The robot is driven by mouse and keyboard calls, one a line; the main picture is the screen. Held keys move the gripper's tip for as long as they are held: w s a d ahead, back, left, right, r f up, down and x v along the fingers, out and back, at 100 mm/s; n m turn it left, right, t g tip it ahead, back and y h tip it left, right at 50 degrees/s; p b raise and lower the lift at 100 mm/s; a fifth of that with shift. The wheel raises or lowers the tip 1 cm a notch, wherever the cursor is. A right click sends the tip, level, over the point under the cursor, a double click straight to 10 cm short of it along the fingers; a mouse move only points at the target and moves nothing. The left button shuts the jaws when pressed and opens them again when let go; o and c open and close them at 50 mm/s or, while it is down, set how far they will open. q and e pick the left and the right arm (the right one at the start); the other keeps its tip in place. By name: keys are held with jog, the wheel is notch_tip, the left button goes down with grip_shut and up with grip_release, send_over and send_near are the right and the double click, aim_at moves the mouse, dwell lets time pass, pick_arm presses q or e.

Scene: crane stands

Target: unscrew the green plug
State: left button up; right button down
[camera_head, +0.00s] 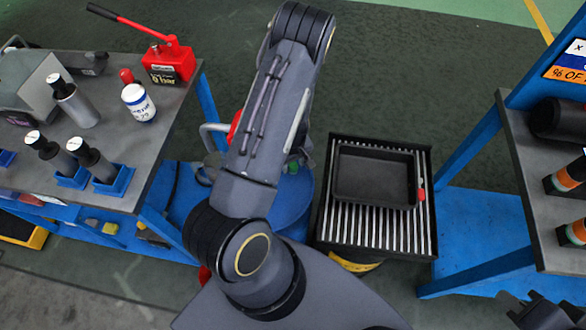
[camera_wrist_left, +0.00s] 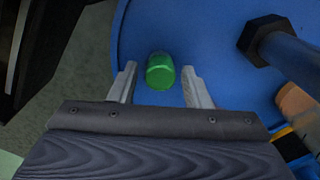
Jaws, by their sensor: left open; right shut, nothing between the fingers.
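The green plug (camera_wrist_left: 160,71) stands out from a round blue surface (camera_wrist_left: 205,35) in the left wrist view. My left gripper (camera_wrist_left: 160,82) is open, with its two pale fingertips on either side of the plug. Gaps show between the plug and both fingers, so it is not gripped. In the head view my left arm covers most of the blue round body (camera_head: 292,200), and my left gripper is hidden behind it. My right gripper (camera_head: 540,312) is partly visible at the bottom right corner, shut and empty, away from the plug.
A dark bolt-like part (camera_wrist_left: 262,42) stands right of the plug. In the head view, a left bench (camera_head: 150,150) holds bottles and a red pump (camera_head: 170,62). A black tray (camera_head: 375,147) lies on a slatted stand (camera_head: 335,225). A right bench (camera_head: 540,215) holds several cylinders.

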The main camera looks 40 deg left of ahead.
pick_arm(q)
jog(key=c, duration=0.9)
jog(key=shift+r, duration=0.1)
